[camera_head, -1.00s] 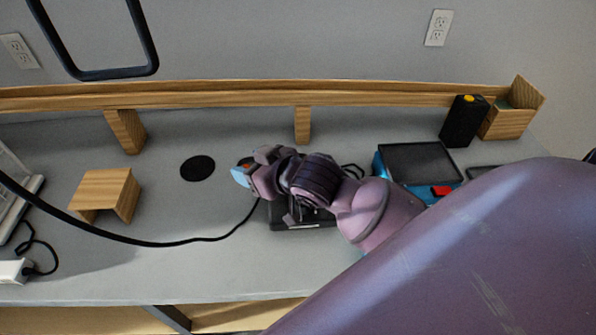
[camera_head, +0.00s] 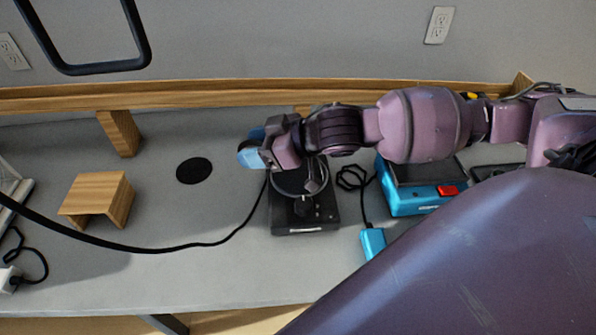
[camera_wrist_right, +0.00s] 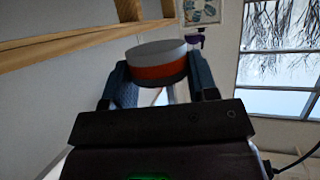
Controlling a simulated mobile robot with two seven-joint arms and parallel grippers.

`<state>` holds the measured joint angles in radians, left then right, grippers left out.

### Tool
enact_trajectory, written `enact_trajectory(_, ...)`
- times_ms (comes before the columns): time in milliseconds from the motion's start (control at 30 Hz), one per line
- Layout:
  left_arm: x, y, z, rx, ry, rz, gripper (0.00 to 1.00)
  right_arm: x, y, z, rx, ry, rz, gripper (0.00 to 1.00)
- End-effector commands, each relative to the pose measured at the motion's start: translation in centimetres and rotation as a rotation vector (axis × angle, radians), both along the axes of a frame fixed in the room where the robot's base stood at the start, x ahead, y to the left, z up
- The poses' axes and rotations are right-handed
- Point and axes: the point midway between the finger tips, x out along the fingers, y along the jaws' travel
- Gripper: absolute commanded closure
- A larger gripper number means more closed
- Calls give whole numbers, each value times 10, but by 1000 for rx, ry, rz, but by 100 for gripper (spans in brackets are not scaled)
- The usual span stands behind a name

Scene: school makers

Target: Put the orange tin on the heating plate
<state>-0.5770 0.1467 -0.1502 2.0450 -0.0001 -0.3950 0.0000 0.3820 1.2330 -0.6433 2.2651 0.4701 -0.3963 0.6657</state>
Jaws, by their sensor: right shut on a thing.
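The orange tin (camera_wrist_right: 158,70) shows in the right wrist view as an orange round tin with a grey top, between the two fingers of my right gripper (camera_wrist_right: 158,82). The gripper is shut on it. In the head view my right gripper (camera_head: 252,150) has light blue fingertips and hides the tin. It is above the desk, just left of and beyond the heating plate. The heating plate (camera_head: 305,215) is a black box with a knob and a round top, partly covered by my right arm. My left gripper is not in view.
A blue device with a red button (camera_head: 420,198) stands right of the plate, with a blue plug-like piece (camera_head: 373,242) in front. A small wooden stand (camera_head: 98,200) and a black disc (camera_head: 194,171) are left. A black cable (camera_head: 150,249) crosses the desk. A wooden ledge (camera_head: 220,93) runs behind.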

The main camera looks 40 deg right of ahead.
Motion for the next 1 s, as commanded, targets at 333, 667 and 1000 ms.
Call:
enact_trajectory(333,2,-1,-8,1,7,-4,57,3,-35,16,-7,-1,102,70)
enact_trajectory(667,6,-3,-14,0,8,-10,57,4,-78,43,-6,0,127,70)
enact_trajectory(1000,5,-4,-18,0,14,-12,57,3,-111,73,-3,2,100,70)
